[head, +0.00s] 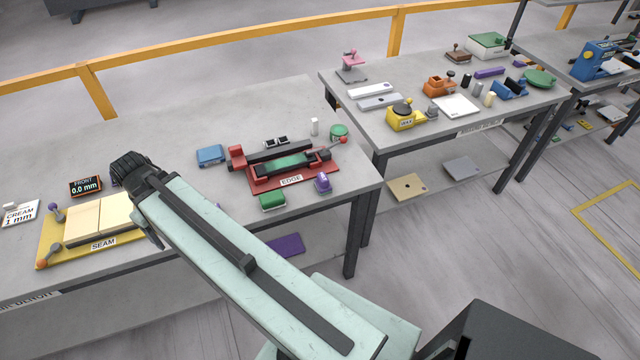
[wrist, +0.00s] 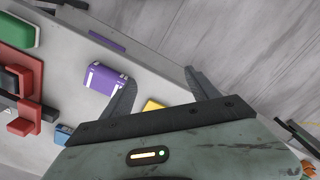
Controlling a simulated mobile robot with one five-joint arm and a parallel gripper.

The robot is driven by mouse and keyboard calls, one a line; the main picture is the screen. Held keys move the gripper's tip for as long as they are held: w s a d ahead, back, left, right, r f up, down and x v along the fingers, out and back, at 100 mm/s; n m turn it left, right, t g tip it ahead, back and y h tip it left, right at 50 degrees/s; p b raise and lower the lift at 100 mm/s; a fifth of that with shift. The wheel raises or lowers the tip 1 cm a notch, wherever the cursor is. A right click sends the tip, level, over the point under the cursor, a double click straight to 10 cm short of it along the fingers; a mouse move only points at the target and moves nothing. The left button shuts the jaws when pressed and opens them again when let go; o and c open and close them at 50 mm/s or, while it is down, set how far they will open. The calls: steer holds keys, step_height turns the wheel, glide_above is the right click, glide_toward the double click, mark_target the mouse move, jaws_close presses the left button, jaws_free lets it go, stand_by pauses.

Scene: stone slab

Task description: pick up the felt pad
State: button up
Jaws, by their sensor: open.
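No piece is labelled as the felt pad, and I cannot tell for sure which one it is. Block-like candidates lie near the red EDGE fixture (head: 290,163): a green one (head: 272,201), a purple one (head: 322,182) and a blue one (head: 211,155). In the wrist view a purple block with white marks (wrist: 105,80) lies left of my gripper (wrist: 158,76), close to its left finger. A yellow piece (wrist: 152,105) shows partly between the fingers. The fingers are apart with nothing held.
The yellow SEAM fixture (head: 52,246) stands at the left of the bench. A flat purple sheet (head: 286,245) lies below the bench top. A second bench (head: 345,78) with several tools stands at the right. Bare slab (head: 230,115) lies behind the EDGE fixture.

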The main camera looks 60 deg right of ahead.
steer(key=s+d+n, duration=0.3)
steer(key=d, duration=1.4)
steer(key=n, duration=0.6)
glide_above(323, 176)
steer(key=shift+s+r, duration=0.2)
steer(key=f+b, duration=0.7)
steer(key=f, duration=0.1)
steer(key=shift+w+b, duration=0.25)
steer(key=shift+b, duration=0.15)
steer(key=shift+r, duration=0.1)
jaws_close()
